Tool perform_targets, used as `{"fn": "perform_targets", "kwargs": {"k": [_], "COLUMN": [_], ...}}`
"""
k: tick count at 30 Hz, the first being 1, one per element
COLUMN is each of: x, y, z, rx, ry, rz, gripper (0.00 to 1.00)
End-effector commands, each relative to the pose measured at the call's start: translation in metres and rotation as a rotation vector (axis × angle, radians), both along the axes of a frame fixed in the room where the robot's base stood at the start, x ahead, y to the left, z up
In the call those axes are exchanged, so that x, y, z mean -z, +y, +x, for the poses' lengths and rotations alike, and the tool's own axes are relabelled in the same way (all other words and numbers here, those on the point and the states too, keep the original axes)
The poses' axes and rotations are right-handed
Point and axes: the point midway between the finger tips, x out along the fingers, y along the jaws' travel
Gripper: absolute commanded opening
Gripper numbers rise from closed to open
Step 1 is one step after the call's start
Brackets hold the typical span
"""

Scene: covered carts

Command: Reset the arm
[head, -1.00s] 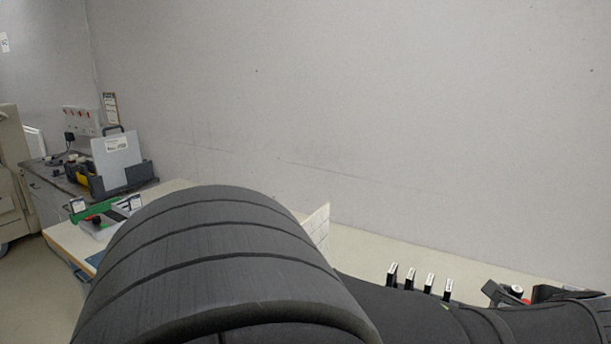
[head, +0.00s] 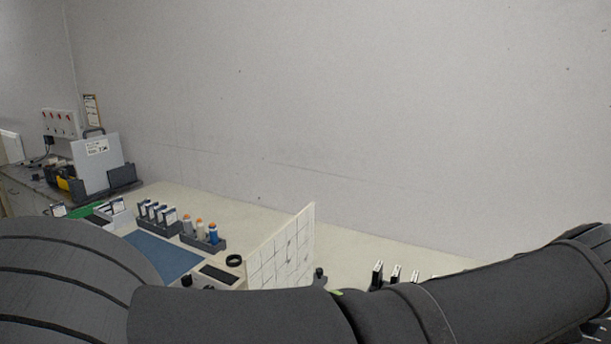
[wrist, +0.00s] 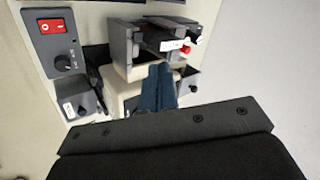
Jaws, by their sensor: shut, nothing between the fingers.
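My gripper (wrist: 158,72) shows in the wrist view as two dark blue fingers pressed together, with nothing between them. The fingers point at a beige and dark grey device (wrist: 150,40) that has a red-tipped part and a white label. I cannot tell whether they touch it. In the head view my dark arm spans the bottom of the picture from left to right, and the gripper itself is not seen there.
In the wrist view a panel with a red switch (wrist: 52,25) and a knob stands at left. In the head view a bench holds a blue mat (head: 165,255), a rack of vials (head: 203,236), a rack of labelled items (head: 160,218) and a white gridded partition (head: 283,255). A wall stands behind.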

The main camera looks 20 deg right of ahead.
Motion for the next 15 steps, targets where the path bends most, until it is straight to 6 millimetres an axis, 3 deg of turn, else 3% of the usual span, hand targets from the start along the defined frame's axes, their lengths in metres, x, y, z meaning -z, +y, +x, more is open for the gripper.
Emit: {"fn": "perform_targets", "kwargs": {"k": [15], "x": [-0.020], "y": [-0.009], "z": [0.043], "rx": [-0.479], "ry": [0.421], "rz": [-0.092], "gripper": [0.00]}}
